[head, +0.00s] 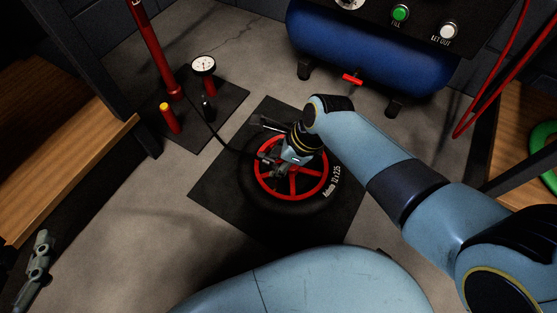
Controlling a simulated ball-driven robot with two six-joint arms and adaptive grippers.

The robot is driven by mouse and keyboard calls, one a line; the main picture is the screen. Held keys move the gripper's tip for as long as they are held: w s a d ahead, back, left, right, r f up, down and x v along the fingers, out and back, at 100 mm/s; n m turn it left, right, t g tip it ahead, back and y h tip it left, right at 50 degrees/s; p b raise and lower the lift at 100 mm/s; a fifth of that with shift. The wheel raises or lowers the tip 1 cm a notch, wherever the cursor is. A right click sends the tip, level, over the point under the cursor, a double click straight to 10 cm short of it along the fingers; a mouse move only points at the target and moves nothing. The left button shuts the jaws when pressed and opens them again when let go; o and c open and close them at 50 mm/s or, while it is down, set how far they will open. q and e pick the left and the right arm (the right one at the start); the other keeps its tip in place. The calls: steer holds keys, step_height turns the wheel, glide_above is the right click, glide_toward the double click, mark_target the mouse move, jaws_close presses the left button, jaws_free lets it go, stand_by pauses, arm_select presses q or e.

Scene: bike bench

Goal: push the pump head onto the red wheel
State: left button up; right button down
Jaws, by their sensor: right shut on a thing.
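The red wheel (312,187) with its black tyre lies flat on a dark mat (225,190) in the middle of the head view. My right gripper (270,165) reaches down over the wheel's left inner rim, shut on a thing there. The pump head is small and mostly hidden by the gripper; a black hose (214,128) runs from the red floor pump (157,55) to that spot. I cannot tell whether the pump head touches the valve.
The pump stands on a second mat (228,108) with a round gauge (204,65) and a red cylinder with a yellow top (169,118). A blue compressor tank (370,60) stands behind. Wooden benches flank the floor at left (70,150) and right. Concrete floor is clear left of the wheel.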

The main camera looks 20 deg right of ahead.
steer(key=shift+f+b, duration=0.75)
steer(key=shift+f, duration=0.1)
arm_select(q)
steer(key=w+d+r+m+t+h, duration=0.1)
steer(key=w+r+t, duration=0.3)
steer(key=r, duration=0.5)
steer(key=shift+w+t, duration=0.2)
steer(key=shift+t, duration=0.3)
arm_select(e)
steer(key=shift+f, duration=0.1)
arm_select(q)
steer(key=shift+s+f+b, duration=0.1)
steer(key=shift+f+b, duration=0.7)
steer(key=shift+f, duration=0.2)
arm_select(e)
steer(key=shift+f, duration=1.5)
steer(key=c, duration=0.9)
jaws_free()
steer(key=v, duration=1.2)
